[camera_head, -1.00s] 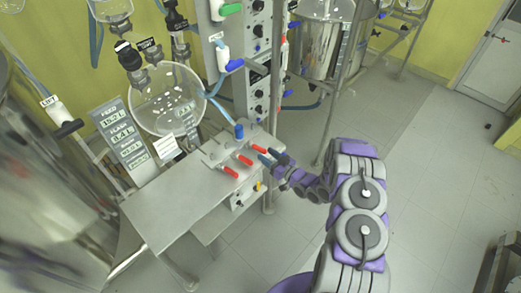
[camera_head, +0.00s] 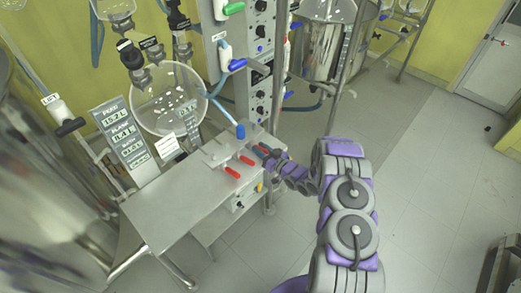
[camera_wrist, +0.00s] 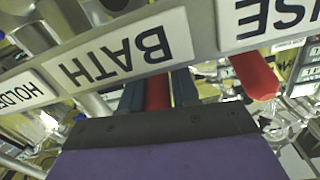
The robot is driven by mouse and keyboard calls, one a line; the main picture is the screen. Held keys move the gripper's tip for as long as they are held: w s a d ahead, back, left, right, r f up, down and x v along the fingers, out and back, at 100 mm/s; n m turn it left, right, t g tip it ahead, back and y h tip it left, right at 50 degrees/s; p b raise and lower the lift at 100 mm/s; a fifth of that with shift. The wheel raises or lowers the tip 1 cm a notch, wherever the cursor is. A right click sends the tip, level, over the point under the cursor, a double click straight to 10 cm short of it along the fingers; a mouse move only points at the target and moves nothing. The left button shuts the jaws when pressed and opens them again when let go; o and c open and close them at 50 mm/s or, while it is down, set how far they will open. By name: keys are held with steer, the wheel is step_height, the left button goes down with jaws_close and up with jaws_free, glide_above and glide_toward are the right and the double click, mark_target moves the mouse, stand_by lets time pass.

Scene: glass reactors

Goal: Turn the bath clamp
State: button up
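The bath clamp's red handle (camera_wrist: 158,92) shows in the wrist view under an upside-down BATH label (camera_wrist: 125,50). My gripper (camera_wrist: 159,88) has one dark blue finger on each side of this handle, with no clear gap, and appears shut on it. The handle's far end is hidden behind the label bar. In the head view my gripper (camera_head: 267,153) is at the right end of the row of red handles on the metal bench, and largely covers the bath handle there.
A second red handle (camera_wrist: 255,76) hangs close to my gripper's right in the wrist view. In the head view, two other red handles (camera_head: 232,172) (camera_head: 247,160) lie to the left, with a blue handle (camera_head: 240,131) behind. A control column (camera_head: 259,60) stands behind.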

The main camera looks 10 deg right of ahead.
steer(key=shift+d, duration=0.25)
jaws_close()
steer(key=shift+r, duration=0.15)
